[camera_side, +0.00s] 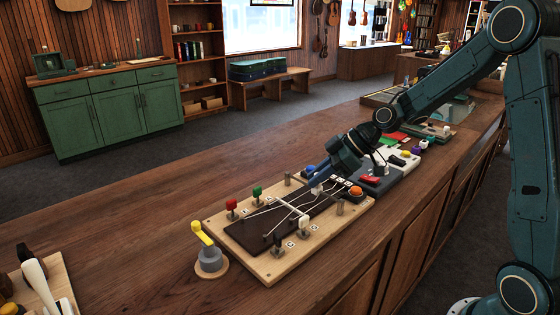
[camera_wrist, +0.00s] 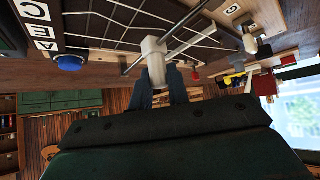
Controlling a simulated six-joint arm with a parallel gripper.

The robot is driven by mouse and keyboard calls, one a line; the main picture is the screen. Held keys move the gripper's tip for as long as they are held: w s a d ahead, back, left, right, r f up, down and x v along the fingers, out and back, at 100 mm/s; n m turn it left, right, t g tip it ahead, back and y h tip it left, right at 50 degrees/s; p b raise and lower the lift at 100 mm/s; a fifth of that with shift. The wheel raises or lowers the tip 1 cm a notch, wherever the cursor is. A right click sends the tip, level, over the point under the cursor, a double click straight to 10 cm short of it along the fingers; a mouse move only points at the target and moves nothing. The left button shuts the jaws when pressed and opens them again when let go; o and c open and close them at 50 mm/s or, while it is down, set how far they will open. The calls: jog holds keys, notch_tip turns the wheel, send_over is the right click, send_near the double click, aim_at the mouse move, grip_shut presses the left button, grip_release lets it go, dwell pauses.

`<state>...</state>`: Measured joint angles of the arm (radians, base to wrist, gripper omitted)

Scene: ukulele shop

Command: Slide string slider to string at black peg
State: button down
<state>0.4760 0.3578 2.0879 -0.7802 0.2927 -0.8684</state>
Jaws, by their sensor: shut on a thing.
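The wooden string board (camera_side: 275,268) lies on the counter with a dark inset plate and pale strings running across it. The black peg (camera_side: 277,241) stands at its front left edge, beside a white peg (camera_side: 303,222). A red peg (camera_side: 231,203) and a green peg (camera_side: 257,191) stand along the far edge. My gripper (camera_side: 317,186) is low over the board's far right part, shut on a pale string slider. In the wrist view my gripper (camera_wrist: 168,80) holds the slider's whitish block (camera_wrist: 155,62), with a metal rod beside it. My fingers partly hide the slider in the side view.
A yellow lever (camera_side: 201,232) on a grey base stands left of the board. An orange button (camera_side: 356,191) sits at its right end. A grey-white panel with coloured controls (camera_side: 385,180) adjoins on the right.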

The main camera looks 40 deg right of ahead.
jog(key=c, duration=1.3)
grip_release()
jog(key=shift+c, duration=0.2)
jog(key=v, duration=1.3)
jog(key=shift+s+d+r, duration=0.2)
jog(key=shift+r, duration=0.1)
jog(key=s+a+r+m+g+h, duration=0.1)
jog(key=s+a+m+h, duration=0.2)
jog(key=s+a, duration=0.5)
jog(key=s+a+m+h, duration=0.2)
jog(key=s+m, duration=0.4)
jog(key=s, duration=0.6)
jog(key=shift+f+h, duration=0.4)
jog(key=shift+h, duration=0.3)
